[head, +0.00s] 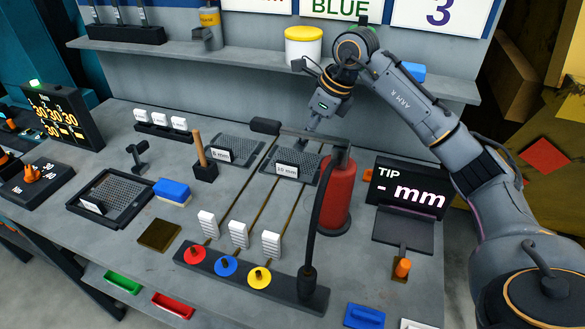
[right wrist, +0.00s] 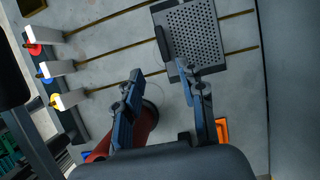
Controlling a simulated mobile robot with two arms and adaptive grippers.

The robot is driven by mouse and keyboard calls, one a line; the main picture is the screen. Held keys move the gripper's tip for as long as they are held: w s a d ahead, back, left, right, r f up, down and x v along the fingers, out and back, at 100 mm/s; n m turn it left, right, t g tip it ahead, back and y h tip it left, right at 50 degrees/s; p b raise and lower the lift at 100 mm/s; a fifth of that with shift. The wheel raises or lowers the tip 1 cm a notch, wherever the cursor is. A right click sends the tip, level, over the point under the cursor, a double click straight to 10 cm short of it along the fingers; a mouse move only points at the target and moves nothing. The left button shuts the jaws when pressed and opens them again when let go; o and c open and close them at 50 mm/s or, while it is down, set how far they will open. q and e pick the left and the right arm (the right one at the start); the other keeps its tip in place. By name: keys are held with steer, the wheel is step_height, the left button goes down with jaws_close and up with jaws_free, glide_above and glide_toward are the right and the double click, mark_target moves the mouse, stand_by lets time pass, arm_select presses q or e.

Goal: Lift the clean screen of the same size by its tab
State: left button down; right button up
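A perforated metal screen labelled "10 mm" (head: 310,172) lies on the bench near the middle, with a dark tab on its front edge. A second screen labelled "8 mm" (head: 238,147) lies to its left. Another perforated screen (head: 122,192) sits in a black tray at the left; its label is too small to read. My right gripper (head: 309,139) is over the back of the "10 mm" screen. In the right wrist view it (right wrist: 159,68) is open and empty; one finger overlaps the edge of a screen (right wrist: 198,35), whose dark tab (right wrist: 163,43) lies between the fingertip lines. My left gripper is out of view.
A red cylinder (head: 338,195) and a black gooseneck arm (head: 315,225) stand close to the screens' right. A "TIP - mm" display (head: 410,190) is further right.

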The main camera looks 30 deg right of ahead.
mark_target(288, 163)
steer(key=p+x, duration=0.1)
steer(key=x, duration=0.5)
steer(key=shift+w+a+f, duration=0.15)
steer(key=shift+f, duration=0.15)
steer(key=shift+w+a+f+p, duration=0.15)
steer(key=shift+w+f+p, duration=0.05)
steer(key=shift+f+p, duration=0.35)
steer(key=p+x, duration=0.1)
steer(key=x, duration=0.2)
steer(key=shift+w+f, duration=0.2)
steer(key=shift+w, duration=0.05)
steer(key=shift+w+f, duration=0.1)
steer(key=shift+f, duration=0.2)
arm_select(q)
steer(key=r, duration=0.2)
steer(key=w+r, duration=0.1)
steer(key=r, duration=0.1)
arm_select(e)
steer(key=shift+r, duration=0.1)
jaws_close()
